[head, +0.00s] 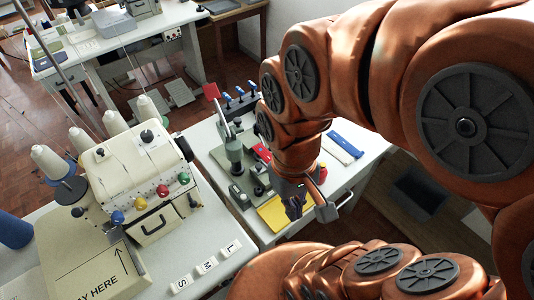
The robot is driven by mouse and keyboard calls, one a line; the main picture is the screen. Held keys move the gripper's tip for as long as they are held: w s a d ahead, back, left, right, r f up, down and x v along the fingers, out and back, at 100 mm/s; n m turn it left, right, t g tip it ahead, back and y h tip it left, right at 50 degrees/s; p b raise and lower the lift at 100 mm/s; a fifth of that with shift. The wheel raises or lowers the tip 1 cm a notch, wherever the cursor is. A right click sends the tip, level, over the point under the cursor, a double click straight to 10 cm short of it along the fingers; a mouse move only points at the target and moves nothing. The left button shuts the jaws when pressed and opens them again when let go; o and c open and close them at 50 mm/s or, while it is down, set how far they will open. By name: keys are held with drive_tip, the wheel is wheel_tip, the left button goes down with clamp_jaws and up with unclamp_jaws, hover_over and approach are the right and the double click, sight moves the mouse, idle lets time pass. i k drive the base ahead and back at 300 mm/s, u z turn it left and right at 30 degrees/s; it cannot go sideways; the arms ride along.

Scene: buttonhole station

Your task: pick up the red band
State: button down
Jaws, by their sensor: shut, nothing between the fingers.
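A red strip, which looks like the red band (262,152), lies on the white side table (222,152), just left of my arm. My arm may cover part of it. My gripper (309,205) hangs over the near part of this table, below and to the right of the red strip and apart from it. It is shut and holds nothing.
A yellow pad (274,213) lies left of my gripper. A green-grey press (234,155) stands left of the red strip. Blue strips (346,144) lie at the right. A sewing machine (140,170) with thread cones fills the left table.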

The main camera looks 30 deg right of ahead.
sight(259, 149)
drive_tip(key=z, duration=1.9)
drive_tip(key=k, duration=1.7)
drive_tip(key=u, duration=1.25)
drive_tip(key=i, duration=0.5)
